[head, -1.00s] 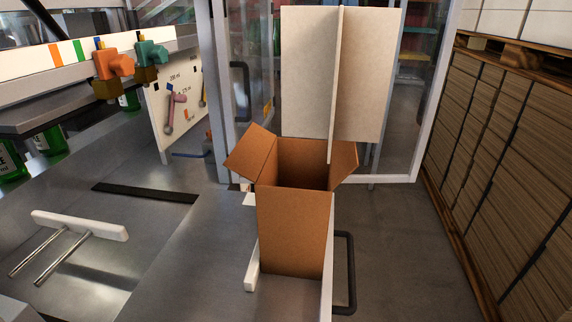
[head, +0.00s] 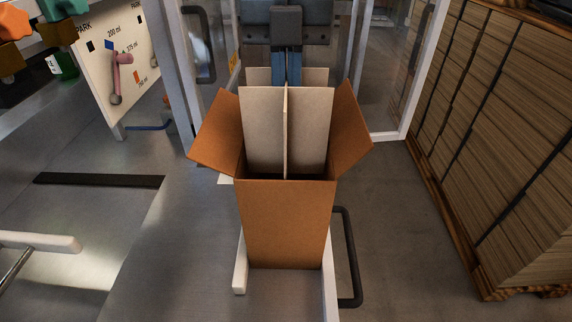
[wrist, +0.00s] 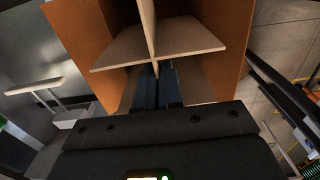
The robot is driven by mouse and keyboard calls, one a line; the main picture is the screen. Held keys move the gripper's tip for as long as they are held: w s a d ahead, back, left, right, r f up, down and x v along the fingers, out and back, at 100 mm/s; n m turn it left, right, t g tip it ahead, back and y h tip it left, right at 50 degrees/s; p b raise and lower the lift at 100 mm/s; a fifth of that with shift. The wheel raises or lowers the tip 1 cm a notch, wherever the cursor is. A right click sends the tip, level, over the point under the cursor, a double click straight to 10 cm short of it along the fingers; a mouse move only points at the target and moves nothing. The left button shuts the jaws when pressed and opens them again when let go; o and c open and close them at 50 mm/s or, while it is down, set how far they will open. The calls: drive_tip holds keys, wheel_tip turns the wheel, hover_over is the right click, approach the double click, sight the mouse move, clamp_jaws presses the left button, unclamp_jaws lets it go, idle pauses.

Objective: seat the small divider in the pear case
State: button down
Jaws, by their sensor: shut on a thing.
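The small divider (head: 262,125) is a pale cross of upright boards. Its lower part is inside the open case (head: 286,225), a tall brown carton with its side flaps spread out. Its upper part stands above the carton's rim, and its lower edges are hidden by the front wall. My gripper (head: 286,72) is above and behind the divider, shut on one of its boards near the top. In the wrist view, the blue fingers (wrist: 157,84) meet at the divider (wrist: 170,42), with the carton's brown walls (wrist: 232,60) around it. No pear marking shows on the carton.
The carton stands between white guide rails (head: 239,265) on a metal bench. A dark bar handle (head: 350,260) is close on its right. A white board with pegs (head: 120,75) stands at left. Stacked cardboard (head: 500,140) fills the right side.

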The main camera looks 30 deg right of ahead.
wheel_tip(320, 180, down, 18)
drive_tip(key=p, duration=0.1)
drive_tip(key=shift+r+p, duration=0.25)
drive_tip(key=shift+p, duration=0.05)
drive_tip(key=shift+f, duration=0.15)
drive_tip(key=c, duration=1.3)
unclamp_jaws()
wheel_tip(320, 180, up, 12)
drive_tip(key=shift+r+b, duration=0.2)
drive_tip(key=shift+b, duration=0.65)
